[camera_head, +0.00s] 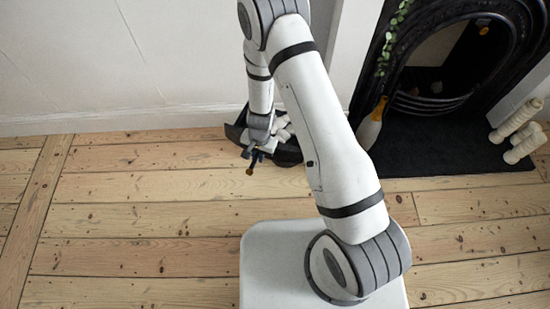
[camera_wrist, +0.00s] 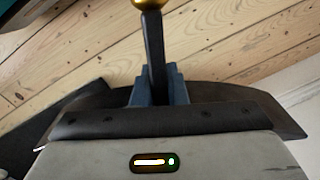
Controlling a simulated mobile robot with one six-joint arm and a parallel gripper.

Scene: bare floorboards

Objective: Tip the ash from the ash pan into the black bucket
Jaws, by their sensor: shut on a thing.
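My gripper (camera_head: 256,154) is low near the wall, left of the hearth. In the wrist view, its blue fingers (camera_wrist: 158,85) are shut on a dark handle (camera_wrist: 153,50) with a brass knob (camera_wrist: 150,3). The knob also shows in the head view (camera_head: 249,171), pointing away from the wall. A broad dark curved shape (camera_wrist: 225,95) lies behind the fingers; it appears to be the ash pan. In the head view, a dark shape (camera_head: 288,156) shows around my wrist. I cannot tell pan from bucket there, and no ash shows clearly.
A black fireplace with a dark hearth slab (camera_head: 440,155) stands at the right. The floorboards (camera_head: 130,220) at left are clear up to the white wall.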

